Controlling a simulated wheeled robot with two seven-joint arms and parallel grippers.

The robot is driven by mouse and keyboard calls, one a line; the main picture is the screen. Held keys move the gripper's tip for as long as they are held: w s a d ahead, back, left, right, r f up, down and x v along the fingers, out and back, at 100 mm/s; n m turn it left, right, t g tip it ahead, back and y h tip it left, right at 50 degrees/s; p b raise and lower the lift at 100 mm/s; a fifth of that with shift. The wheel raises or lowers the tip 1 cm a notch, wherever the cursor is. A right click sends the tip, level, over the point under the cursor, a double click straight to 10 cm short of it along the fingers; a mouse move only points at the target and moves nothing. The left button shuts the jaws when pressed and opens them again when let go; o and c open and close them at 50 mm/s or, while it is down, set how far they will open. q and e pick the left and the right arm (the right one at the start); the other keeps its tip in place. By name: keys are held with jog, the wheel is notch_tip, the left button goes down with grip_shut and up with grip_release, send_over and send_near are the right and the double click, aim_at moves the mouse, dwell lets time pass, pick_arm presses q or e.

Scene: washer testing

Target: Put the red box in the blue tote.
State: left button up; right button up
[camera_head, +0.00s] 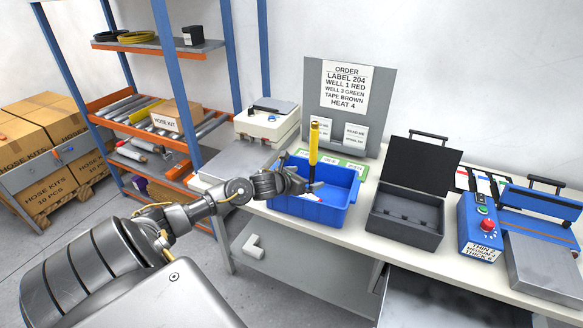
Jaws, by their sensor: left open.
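The blue tote (310,211) stands on the bench in the middle of the view. My left gripper (305,186) comes in from the left over the tote's left side, with its jaws open. A yellow tool with a dark band (313,145) stands upright just behind the fingertips; I cannot tell whether it touches them. Part of the tote's inside is hidden by my gripper, and a small pale and reddish patch shows low inside it. I cannot clearly make out a red box. My right gripper is not in view.
An open dark case (405,213) stands right of the tote, then a blue control box (480,226) with a red button. A grey order board (347,108) rises behind the tote. A white device (267,122) stands behind left. Shelving (160,113) and cartons (50,125) are at left.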

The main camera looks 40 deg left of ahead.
pick_arm(q)
jog(key=b+v, duration=0.1)
jog(key=v, duration=0.7)
jog(key=s+d+f+n+h, duration=0.2)
jog(key=s+d+f+n, duration=0.2)
jog(key=d+f+n, duration=0.85)
jog(key=s+f+n+g+y, duration=0.15)
jog(key=s+f+n, duration=0.25)
jog(key=f, duration=0.5)
jog(key=s+f+n+g, duration=0.2)
jog(key=s+f+n, duration=0.2)
jog(key=f, duration=0.5)
jog(key=s+f+n+g+y, duration=0.15)
jog(key=s+f+n, duration=0.3)
jog(key=f, duration=0.45)
jog(key=s+d+f+n+g, duration=0.2)
jog(key=s+f, duration=0.4)
jog(key=s, duration=0.4)
jog(key=s+d+f+n+g, duration=0.3)
jog(key=s+f, duration=0.3)
jog(key=s, duration=0.4)
jog(key=s+d+f+n+g+h, duration=0.1)
jog(key=s+d+f+n+g, duration=0.1)
jog(key=s+f, duration=0.4)
jog(key=s+d+n, duration=0.1)
jog(key=s+d, duration=0.1)
jog(key=s, duration=0.3)
jog(key=shift+d+f+n+b, duration=0.3)
jog(key=shift+d+b, duration=0.05)
jog(key=shift+d, duration=0.05)
